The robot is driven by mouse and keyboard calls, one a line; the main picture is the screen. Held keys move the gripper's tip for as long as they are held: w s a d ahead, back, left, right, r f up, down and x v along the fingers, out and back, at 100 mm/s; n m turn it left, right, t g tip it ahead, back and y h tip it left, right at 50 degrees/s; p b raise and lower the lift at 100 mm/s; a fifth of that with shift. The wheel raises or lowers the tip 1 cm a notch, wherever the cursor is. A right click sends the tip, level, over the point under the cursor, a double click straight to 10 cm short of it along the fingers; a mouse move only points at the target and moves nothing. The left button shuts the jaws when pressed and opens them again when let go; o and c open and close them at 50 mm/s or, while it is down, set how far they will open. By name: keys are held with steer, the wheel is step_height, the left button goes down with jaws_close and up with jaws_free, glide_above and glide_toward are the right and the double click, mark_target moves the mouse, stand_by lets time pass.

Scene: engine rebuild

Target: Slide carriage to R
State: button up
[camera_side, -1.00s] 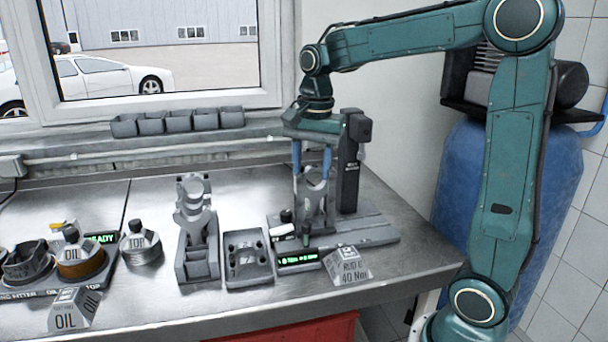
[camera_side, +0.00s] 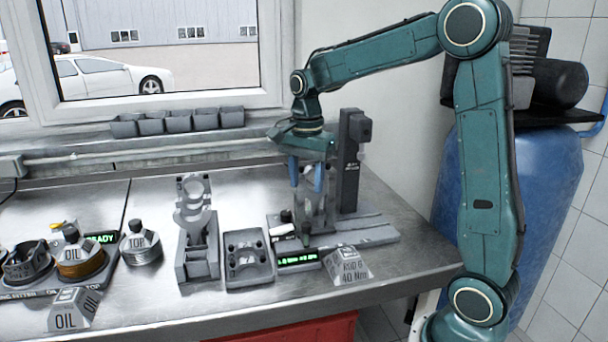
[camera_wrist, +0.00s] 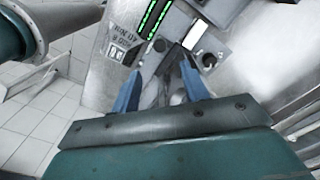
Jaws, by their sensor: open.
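The torque station has a grey base (camera_side: 375,237) with a rail, at the right of the bench. A dark upright column (camera_side: 350,165) stands at its back; I cannot tell for certain which part is the carriage. A grey upright part (camera_side: 315,215) stands on the base in front of the column. My gripper (camera_side: 305,183) points down over this part, left of the column, with its blue fingers apart. In the wrist view my gripper (camera_wrist: 160,88) is open; whether the fingers touch the grey part is unclear. A green-lit display (camera_side: 298,258) is at the front.
A grey sign (camera_side: 349,267) reading 40 Nm stands by the station's front. A grey tray (camera_side: 248,260) and a stand holding a connecting rod (camera_side: 195,205) are to the left. Oil and top containers stand farther left. Bench is clear to the station's right.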

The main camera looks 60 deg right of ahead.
mark_target(306, 223)
step_height(306, 223, down, 11)
steer(key=shift+r, duration=0.2)
stand_by(0.3)
steer(key=shift+c, duration=0.3)
jaws_close()
